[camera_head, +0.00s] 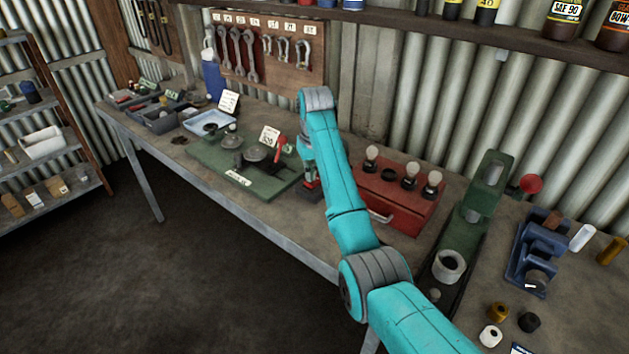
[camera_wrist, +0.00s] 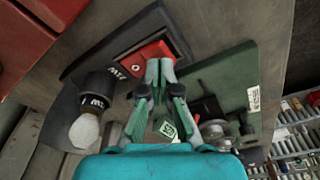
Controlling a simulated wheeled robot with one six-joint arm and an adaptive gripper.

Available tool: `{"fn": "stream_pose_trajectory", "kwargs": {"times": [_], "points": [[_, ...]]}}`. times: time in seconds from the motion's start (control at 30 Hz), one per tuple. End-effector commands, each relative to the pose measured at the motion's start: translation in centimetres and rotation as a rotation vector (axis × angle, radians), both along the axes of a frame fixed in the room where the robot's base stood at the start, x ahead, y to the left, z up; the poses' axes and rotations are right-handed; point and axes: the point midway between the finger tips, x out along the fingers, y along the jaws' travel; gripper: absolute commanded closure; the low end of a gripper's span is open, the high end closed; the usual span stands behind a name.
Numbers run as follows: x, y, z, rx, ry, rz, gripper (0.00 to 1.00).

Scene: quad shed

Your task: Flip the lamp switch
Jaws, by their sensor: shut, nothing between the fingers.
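The lamp switch is a red rocker (camera_wrist: 140,58) set in a dark base (camera_wrist: 105,50) marked with white lettering, seen in the wrist view. A lamp with a pale bulb (camera_wrist: 84,131) in a black socket (camera_wrist: 98,90) is beside the switch, toward the lower left. My gripper (camera_wrist: 160,66) is shut and empty, its fingertips over the right part of the red rocker. I cannot tell whether they touch it. In the head view my gripper (camera_head: 312,188) points down at the bench, and my arm hides most of the switch and lamp.
A red box (camera_head: 400,205) with several bulbs stands right of my arm. A green board (camera_head: 215,158) with round metal parts lies to the left. A green press-like tool (camera_head: 470,225) and a blue fixture (camera_head: 525,250) stand farther right. Wrenches hang behind.

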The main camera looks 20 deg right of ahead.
Motion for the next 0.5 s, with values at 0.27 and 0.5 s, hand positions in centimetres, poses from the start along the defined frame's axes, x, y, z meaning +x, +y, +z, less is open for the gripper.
{"fn": "stream_pose_trajectory", "kwargs": {"times": [0.27,0.5], "points": [[0.0,0.0,-0.37,0.0,0.0,0.0,1.0],[0.0,0.0,-0.68,0.0,0.0,0.0,1.0]]}}
